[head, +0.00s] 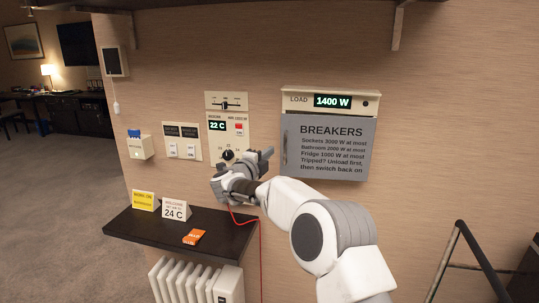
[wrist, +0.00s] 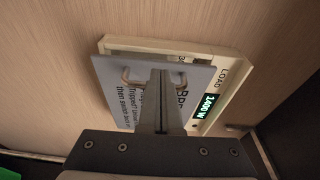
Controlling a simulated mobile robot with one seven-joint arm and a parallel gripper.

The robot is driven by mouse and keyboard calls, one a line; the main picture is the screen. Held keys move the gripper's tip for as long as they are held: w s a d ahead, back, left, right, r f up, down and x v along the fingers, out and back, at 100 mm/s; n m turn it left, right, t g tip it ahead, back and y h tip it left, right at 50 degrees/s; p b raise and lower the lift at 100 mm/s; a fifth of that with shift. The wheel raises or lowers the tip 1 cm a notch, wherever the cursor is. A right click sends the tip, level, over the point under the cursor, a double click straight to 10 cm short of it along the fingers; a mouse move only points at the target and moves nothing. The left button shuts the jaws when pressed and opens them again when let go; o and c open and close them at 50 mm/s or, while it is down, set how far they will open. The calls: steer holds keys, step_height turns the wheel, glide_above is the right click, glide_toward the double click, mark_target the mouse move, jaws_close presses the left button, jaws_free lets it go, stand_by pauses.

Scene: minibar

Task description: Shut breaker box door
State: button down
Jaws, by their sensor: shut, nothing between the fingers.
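The breaker box (head: 372,103) is a cream wall box with a load display reading 1400 W. Its grey door (head: 345,133) carries the BREAKERS label and has a handle (head: 285,150) near its left edge. In the wrist view the door (wrist: 112,82) sits out from the box rim (wrist: 225,58) with a dark gap along one side, so it looks slightly ajar. My gripper (head: 268,153) is just left of the door's handle edge. In the wrist view its shut, empty fingers (wrist: 162,78) overlap the door beside the handle (wrist: 130,80); I cannot tell whether they touch.
A control panel with a knob and 22 C display (head: 218,125) is on the wall behind my gripper. A dark shelf (head: 222,228) with small cards sits below, above a white radiator (head: 190,283). A metal frame (head: 447,255) stands at lower right. Wall right of the box is clear.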

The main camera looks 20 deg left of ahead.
steer(key=s+a, duration=0.6)
steer(key=w+d+r+n+t+y+p, duration=0.1)
steer(key=w+d+r+n+y, duration=0.25)
steer(key=d, duration=0.25)
steer(key=w+d+r+n+t+y+p, duration=0.2)
steer(key=d+r+y, duration=0.2)
steer(key=d+y, duration=0.15)
steer(key=s+d+f+n+g+y+p, duration=0.1)
steer(key=s+d+f+n+g+y, duration=0.15)
steer(key=s+d+f+g, duration=0.2)
steer(key=s+d+f+n+g+y+p, duration=0.1)
steer(key=s+d+f+n+g+y, duration=0.1)
steer(key=s+d+f+g+y, duration=0.3)
steer(key=t+h+p, duration=0.1)
steer(key=h+p, duration=0.1)
steer(key=p, duration=0.1)
glide_toward(291, 154)
steer(key=a+r, duration=0.3)
steer(key=a, duration=0.2)
steer(key=shift+w+a+f, duration=0.2)
steer(key=shift+w, duration=0.1)
steer(key=shift+b, duration=0.3)
